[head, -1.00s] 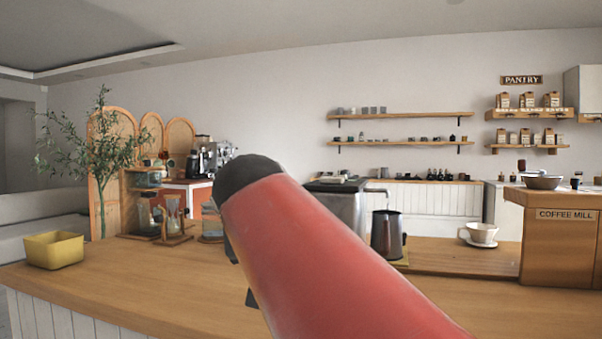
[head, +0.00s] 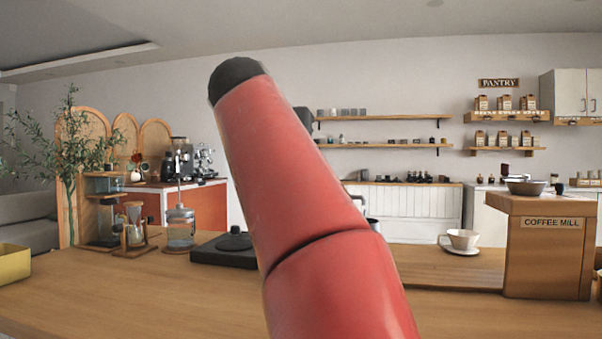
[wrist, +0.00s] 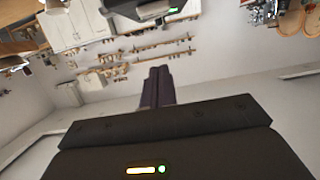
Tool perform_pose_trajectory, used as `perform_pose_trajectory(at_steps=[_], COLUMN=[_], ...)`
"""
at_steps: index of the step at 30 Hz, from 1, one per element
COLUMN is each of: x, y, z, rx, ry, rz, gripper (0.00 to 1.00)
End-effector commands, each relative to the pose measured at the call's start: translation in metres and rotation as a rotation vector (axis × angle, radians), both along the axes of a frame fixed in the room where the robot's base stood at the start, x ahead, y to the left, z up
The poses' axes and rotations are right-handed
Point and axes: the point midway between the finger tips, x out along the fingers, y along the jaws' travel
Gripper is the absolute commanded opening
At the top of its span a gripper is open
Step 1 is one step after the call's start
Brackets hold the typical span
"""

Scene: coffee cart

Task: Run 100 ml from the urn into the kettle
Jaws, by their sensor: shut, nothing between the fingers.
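In the head view my red arm link crosses the middle and covers most of the place where the urn stands. Only a dark sliver, probably the kettle (head: 372,227), shows at the arm's right edge; its spout, lid and contents are hidden. The urn and its tap cannot be made out now. My gripper (wrist: 159,74) shows in the wrist view with its two dark fingers together and nothing between them. It points across the room toward the wall, with no kettle or urn at the fingertips. The gripper is not visible in the head view.
A black flat device (head: 225,250) lies left of my arm, beside a glass press (head: 181,229). A white dripper cup (head: 462,240) sits on the right counter near the coffee mill box (head: 548,250). A yellow bin (head: 14,263) is at far left. The front wooden counter (head: 130,295) is clear.

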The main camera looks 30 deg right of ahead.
Motion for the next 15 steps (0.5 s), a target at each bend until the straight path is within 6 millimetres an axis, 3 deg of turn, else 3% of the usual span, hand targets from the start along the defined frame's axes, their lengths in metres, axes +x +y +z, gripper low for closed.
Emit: perform_pose_trajectory(at_steps=[5, 15], x=[0.009, 0.053], y=[-0.01, -0.061], z=[-0.004, -0.02], rx=[0.001, 0.001], ry=[0.002, 0.005], rz=[-0.001, -0.002], gripper=[0.0, 0.0])
